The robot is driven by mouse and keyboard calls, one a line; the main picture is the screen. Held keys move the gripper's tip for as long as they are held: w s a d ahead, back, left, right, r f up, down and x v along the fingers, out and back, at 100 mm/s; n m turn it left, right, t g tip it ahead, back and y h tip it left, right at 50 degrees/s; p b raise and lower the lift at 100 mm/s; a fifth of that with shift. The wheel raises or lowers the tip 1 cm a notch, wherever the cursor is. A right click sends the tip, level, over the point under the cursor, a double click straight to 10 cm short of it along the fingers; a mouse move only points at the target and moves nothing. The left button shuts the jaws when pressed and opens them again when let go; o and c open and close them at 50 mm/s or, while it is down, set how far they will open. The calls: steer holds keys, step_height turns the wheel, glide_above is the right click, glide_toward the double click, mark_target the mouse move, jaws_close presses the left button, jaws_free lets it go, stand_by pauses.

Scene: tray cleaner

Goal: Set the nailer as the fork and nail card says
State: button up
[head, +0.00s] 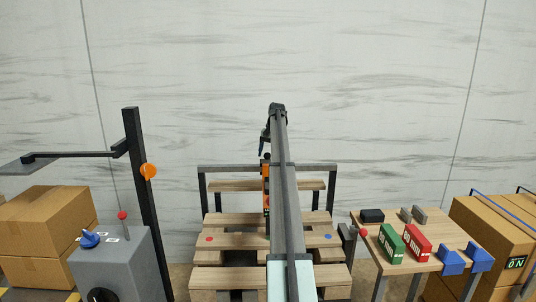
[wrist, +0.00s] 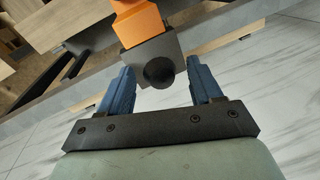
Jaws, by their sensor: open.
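I cannot tell for sure which thing is the nailer. In the wrist view an orange part (wrist: 140,24) ends in a grey block with a round black knob (wrist: 158,73). My gripper (wrist: 160,70) is open, its blue fingers on either side of the grey block and knob, with a visible gap at each side. In the head view an orange and black upright piece (head: 266,185) stands at the slatted wooden stand, partly hidden by my arm. My gripper is small and dark there. A green box (head: 391,243) and a red box (head: 417,242) bear white print. I cannot make out a card.
The wooden stand (head: 233,219) has red and blue dots. At left are a grey cabinet (head: 118,262) with a blue knob and red-tipped lever, and a black post (head: 141,200) with an orange knob. The right table (head: 371,241) holds dark and blue blocks. Cartons stand at both sides.

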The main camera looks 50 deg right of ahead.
step_height(320, 180, up, 14)
steer(key=s+d, duration=0.1)
steer(key=s, duration=0.1)
steer(key=shift+d+f, duration=0.2)
stand_by(0.3)
steer(key=shift+s, duration=0.1)
stand_by(0.4)
